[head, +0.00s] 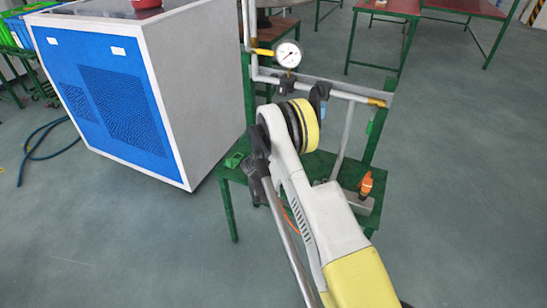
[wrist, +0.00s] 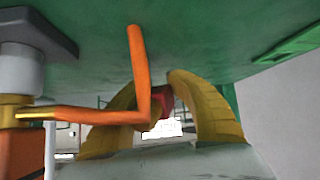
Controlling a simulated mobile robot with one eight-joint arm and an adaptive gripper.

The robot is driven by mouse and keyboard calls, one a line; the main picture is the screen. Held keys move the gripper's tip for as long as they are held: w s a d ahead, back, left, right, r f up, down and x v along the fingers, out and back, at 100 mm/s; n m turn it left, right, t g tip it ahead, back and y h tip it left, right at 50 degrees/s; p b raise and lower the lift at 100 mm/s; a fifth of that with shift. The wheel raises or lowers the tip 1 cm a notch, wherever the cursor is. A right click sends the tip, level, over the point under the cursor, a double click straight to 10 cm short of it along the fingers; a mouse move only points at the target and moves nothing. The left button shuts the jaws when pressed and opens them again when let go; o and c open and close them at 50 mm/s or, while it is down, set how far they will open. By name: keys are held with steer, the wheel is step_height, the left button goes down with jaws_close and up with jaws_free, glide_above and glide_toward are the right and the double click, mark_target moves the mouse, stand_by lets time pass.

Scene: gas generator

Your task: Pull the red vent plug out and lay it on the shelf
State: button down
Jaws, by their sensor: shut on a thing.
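In the wrist view, my gripper (wrist: 155,95) shows two yellow curved fingers closed on a small red piece, the vent plug (wrist: 166,100). An orange bent bar crosses in front and hides part of the plug and the left finger. I cannot tell whether the plug is clear of its seat. A green flat surface (wrist: 220,40) fills the top of the wrist view. In the head view, my arm hides the gripper and the plug. The green shelf (head: 318,163) shows behind and beside my arm, below the pipework.
The orange bar (wrist: 140,70) is close to the fingers. In the head view, a pressure gauge (head: 288,54) and pipe (head: 340,94) stand above the shelf. An orange-handled valve (head: 366,184) is at its right. A blue and white cabinet (head: 120,90) stands left. Open floor lies right.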

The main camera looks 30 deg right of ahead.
steer(key=shift+f, duration=0.45)
steer(key=c, duration=1.1)
jaws_free()
steer(key=shift+c, duration=0.2)
steer(key=shift+r, duration=0.1)
steer(key=shift+r+p, duration=0.45)
steer(key=shift+r, duration=1.05)
steer(key=shift+p+v, duration=0.35)
steer(key=shift+v, duration=2.65)
